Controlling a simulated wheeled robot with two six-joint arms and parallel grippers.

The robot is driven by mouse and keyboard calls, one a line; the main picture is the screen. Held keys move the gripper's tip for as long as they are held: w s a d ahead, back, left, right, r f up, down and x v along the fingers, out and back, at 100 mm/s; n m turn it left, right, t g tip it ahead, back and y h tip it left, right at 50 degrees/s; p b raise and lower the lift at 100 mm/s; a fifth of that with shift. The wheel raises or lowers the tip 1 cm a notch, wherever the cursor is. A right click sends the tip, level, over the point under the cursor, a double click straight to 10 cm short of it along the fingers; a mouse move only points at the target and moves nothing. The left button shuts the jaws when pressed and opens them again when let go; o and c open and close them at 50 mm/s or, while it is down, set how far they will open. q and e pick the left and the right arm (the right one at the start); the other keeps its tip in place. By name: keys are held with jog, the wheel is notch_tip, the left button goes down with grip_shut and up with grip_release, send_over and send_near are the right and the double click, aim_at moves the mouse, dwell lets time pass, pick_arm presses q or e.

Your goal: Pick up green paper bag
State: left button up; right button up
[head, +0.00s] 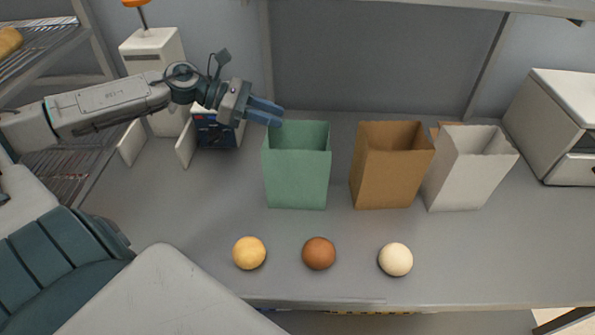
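The green paper bag (297,180) stands upright and open-topped on the grey counter, left of the other bags. My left gripper (280,116) reaches in from the left, with its blue fingers at the bag's upper left rim. The fingers lie close together in this view, and I cannot tell whether they are apart or touch the rim. The bag stands on the counter and is not lifted. My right gripper is not in view.
A brown bag (386,175) and a white bag (464,175) stand to the right. Yellow (249,253), brown (319,253) and cream (395,259) round buns lie in front. A white machine (151,52) and a dark-panelled device (215,132) stand behind left. A white oven-like box (560,125) is at right.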

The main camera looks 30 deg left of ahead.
pick_arm(q)
jog(key=shift+w+d+f, duration=0.15)
jog(key=shift+w+d, duration=0.25)
jog(key=shift+d, duration=0.4)
jog(key=shift+w+d+f, duration=0.15)
jog(key=shift+w+d, duration=0.1)
jog(key=shift+d, duration=0.25)
jog(key=shift+p+x, duration=0.45)
jog(key=shift+x, duration=0.4)
jog(key=shift+d+f, duration=0.15)
jog(key=shift+f, duration=0.05)
jog(key=shift+c, duration=0.2)
grip_shut()
